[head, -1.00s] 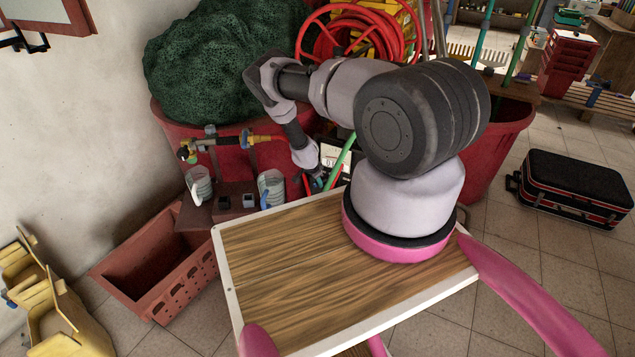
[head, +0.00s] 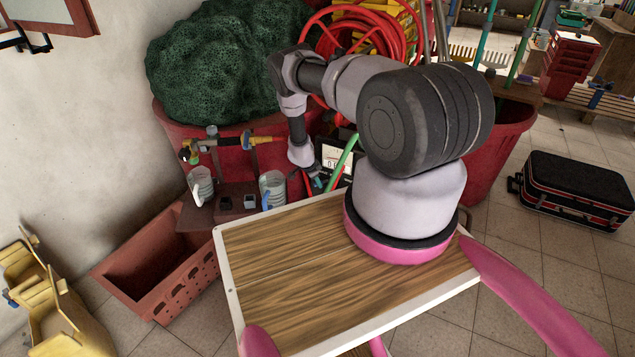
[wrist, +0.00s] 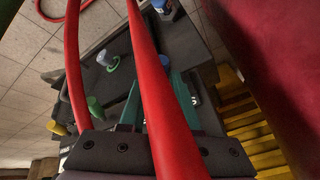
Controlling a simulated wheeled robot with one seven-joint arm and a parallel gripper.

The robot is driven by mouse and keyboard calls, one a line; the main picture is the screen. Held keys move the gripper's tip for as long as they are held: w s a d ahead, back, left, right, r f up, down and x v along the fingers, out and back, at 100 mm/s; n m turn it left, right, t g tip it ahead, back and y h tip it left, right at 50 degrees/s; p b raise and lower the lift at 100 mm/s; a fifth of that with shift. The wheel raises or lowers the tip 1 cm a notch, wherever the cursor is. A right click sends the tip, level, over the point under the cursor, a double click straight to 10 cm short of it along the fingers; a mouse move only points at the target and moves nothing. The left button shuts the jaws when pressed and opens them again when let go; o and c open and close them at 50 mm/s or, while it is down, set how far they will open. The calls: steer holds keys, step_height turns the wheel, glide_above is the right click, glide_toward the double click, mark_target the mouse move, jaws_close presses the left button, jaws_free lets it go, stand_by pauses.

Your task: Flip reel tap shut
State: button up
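Red hose is wound on a reel (head: 365,40) at the back, behind my arm. I cannot tell which tap belongs to it. In the wrist view, a red hose (wrist: 160,90) crosses close to the camera and hides the space between the fingers. Green (wrist: 97,107) and yellow (wrist: 57,127) handles show to the left.
A clear jar with a blue handle (head: 271,188) and another with a white handle (head: 200,187) stand on a brown shelf. Green netting (head: 225,70) fills the red tub (head: 180,133). A red crate (head: 165,280) lies below. Open floor is at right, beside a black case (head: 570,190).

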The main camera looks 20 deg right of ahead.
steer(key=shift+o, duration=1.2)
steer(key=v, duration=1)
steer(key=shift+a+r, duration=0.2)
steer(key=shift+r, duration=0.15)
